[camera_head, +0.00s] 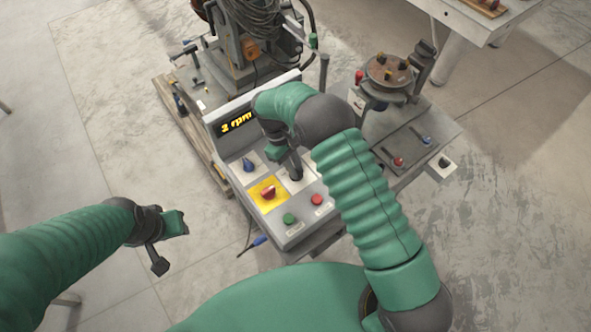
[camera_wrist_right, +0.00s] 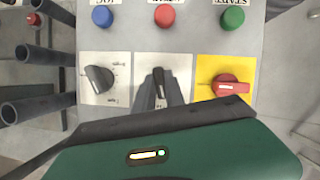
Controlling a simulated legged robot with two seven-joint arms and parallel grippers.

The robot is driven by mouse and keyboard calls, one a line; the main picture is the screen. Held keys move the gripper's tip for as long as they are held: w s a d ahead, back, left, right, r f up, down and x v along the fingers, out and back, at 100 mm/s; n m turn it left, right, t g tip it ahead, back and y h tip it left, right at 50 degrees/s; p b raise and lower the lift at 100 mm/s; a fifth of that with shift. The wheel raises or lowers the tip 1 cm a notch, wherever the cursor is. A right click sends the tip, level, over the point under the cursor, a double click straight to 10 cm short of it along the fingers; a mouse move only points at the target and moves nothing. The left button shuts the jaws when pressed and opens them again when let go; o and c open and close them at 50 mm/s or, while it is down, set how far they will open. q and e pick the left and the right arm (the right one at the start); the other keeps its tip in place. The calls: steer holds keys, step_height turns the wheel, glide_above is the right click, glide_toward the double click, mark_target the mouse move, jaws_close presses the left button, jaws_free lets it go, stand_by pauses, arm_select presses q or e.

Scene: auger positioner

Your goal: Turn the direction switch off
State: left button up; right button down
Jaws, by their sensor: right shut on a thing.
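The control panel (camera_head: 257,218) stands in front of me, with a lit display reading "2 rpm". My right gripper (camera_head: 291,170) reaches down onto it. In the right wrist view, my right gripper (camera_wrist_right: 160,94) is shut on a small black switch (camera_wrist_right: 158,77) on a white plate, taken as the direction switch. The switch's tip points toward the button row; its plate label is largely hidden by the fingers. My left gripper (camera_head: 170,243) is open and empty, above the floor left of the panel.
Beside the held switch are a red switch on yellow (camera_wrist_right: 232,86) and a dark knob (camera_wrist_right: 99,79). Blue (camera_wrist_right: 102,16), red (camera_wrist_right: 165,15) and green (camera_wrist_right: 233,17) buttons line the panel. A machine (camera_head: 388,72) stands behind right. Floor at left is clear.

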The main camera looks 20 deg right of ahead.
steer(key=shift+w+r+m+y+b, duration=0.15)
steer(key=shift+m+y+b, duration=0.1)
steer(key=shift+m, duration=0.45)
steer(key=shift+w+m+y+b, duration=0.15)
steer(key=shift+m+y, duration=0.1)
steer(key=shift+m, duration=0.45)
steer(key=c, duration=1.6)
jaws_free()
steer(key=shift+o, duration=1)
